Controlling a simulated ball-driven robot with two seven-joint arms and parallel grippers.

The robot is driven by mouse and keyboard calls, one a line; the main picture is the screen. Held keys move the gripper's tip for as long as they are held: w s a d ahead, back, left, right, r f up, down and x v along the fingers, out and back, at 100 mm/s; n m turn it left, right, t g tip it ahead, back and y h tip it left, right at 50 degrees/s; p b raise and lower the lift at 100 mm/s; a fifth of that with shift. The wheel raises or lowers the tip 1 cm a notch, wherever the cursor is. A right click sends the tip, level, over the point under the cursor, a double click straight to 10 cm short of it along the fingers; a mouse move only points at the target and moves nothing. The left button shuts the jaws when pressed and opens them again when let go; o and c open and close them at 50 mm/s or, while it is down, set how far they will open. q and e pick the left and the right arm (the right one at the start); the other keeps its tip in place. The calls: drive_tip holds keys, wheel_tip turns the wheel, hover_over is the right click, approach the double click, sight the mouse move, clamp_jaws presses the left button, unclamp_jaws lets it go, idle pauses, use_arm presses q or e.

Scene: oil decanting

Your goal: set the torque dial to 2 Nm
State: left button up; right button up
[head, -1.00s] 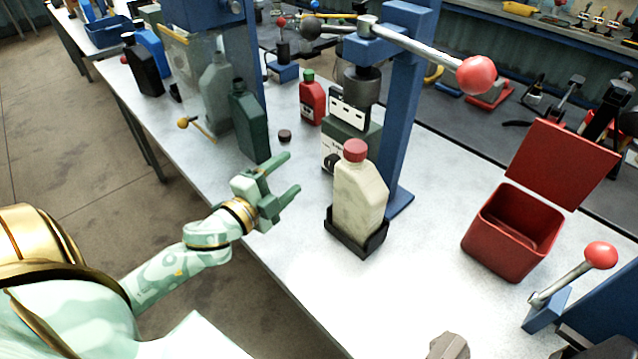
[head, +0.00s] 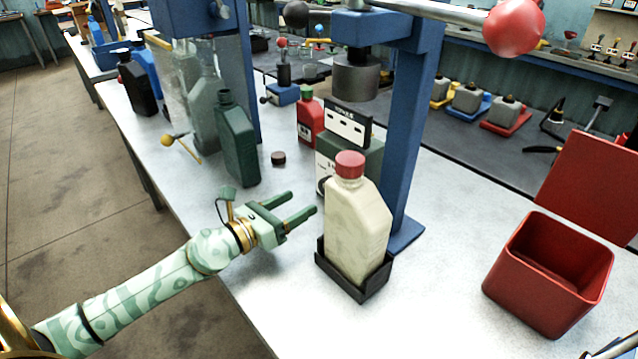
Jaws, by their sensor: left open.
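The grey-green torque unit (head: 360,157) stands behind the cream bottle, under the press, with a dark sign (head: 347,124) on top. Its dark dial (head: 322,185) shows only in part at the lower left of its front face. The bottle hides much of that face, and I cannot read the dial's setting. The cream bottle (head: 355,228) with a red cap stands upright in a black holder (head: 352,281). My left gripper (head: 302,204) is open and empty, left of the bottle, its fingers pointing right towards the dial and bottle. My right gripper is not in view.
A blue press (head: 408,130) stands behind the bottle, its red-balled lever overhead. A dark green bottle (head: 237,142), a small dark cap (head: 278,158) and a red bottle (head: 309,118) stand further back. An open red box (head: 545,275) is at right. The bench between is clear.

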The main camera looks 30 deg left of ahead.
use_arm(q)
drive_tip(key=x, duration=0.8)
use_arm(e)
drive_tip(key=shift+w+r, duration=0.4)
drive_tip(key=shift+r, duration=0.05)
use_arm(q)
drive_tip(key=c, duration=1)
